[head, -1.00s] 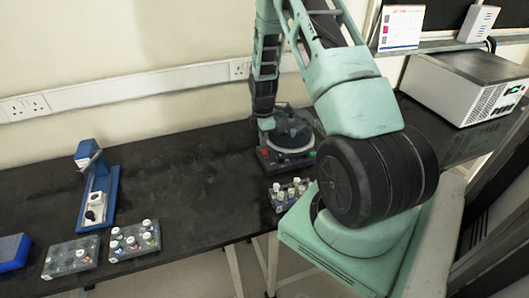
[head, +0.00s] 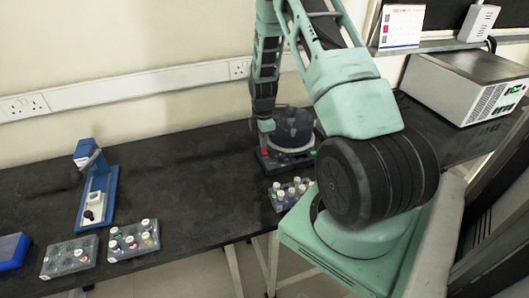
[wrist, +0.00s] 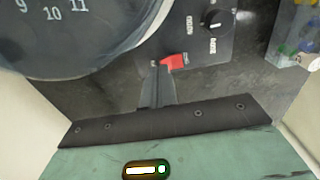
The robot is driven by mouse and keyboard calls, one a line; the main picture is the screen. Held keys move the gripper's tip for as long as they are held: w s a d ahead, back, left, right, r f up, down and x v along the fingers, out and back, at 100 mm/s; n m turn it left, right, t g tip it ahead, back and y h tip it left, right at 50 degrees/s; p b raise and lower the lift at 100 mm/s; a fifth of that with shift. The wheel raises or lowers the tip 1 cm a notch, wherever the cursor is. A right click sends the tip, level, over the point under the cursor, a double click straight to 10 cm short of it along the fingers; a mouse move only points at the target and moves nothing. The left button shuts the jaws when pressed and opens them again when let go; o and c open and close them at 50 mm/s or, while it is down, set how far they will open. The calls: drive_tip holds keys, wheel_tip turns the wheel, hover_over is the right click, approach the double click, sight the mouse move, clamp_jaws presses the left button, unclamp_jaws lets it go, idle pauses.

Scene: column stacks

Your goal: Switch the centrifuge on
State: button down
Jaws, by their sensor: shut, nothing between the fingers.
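The centrifuge (head: 290,158) stands on the dark bench against the wall, under my forearm, with a clear round lid on top. In the wrist view its numbered rotor (wrist: 62,35) fills the upper left. A red switch (wrist: 175,60) and a black knob (wrist: 213,20) sit on its front panel. My gripper (wrist: 160,70) is shut and empty. Its fingertips are right at the left end of the red switch; I cannot tell whether they touch it. In the head view my gripper (head: 266,140) points down at the centrifuge's front left corner.
A rack of vials (head: 290,193) stands close in front of the centrifuge. Two more racks (head: 133,243) (head: 70,258), a blue stand (head: 97,195) and a blue box (head: 12,250) are at left. A white instrument (head: 465,85) is at right. The middle bench is clear.

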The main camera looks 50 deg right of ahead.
drive_tip(key=shift+f+b, duration=0.3)
drive_tip(key=shift+f, duration=0.2)
idle(0.3)
drive_tip(key=shift+r+p, duration=1.8)
drive_tip(key=shift+r, duration=0.75)
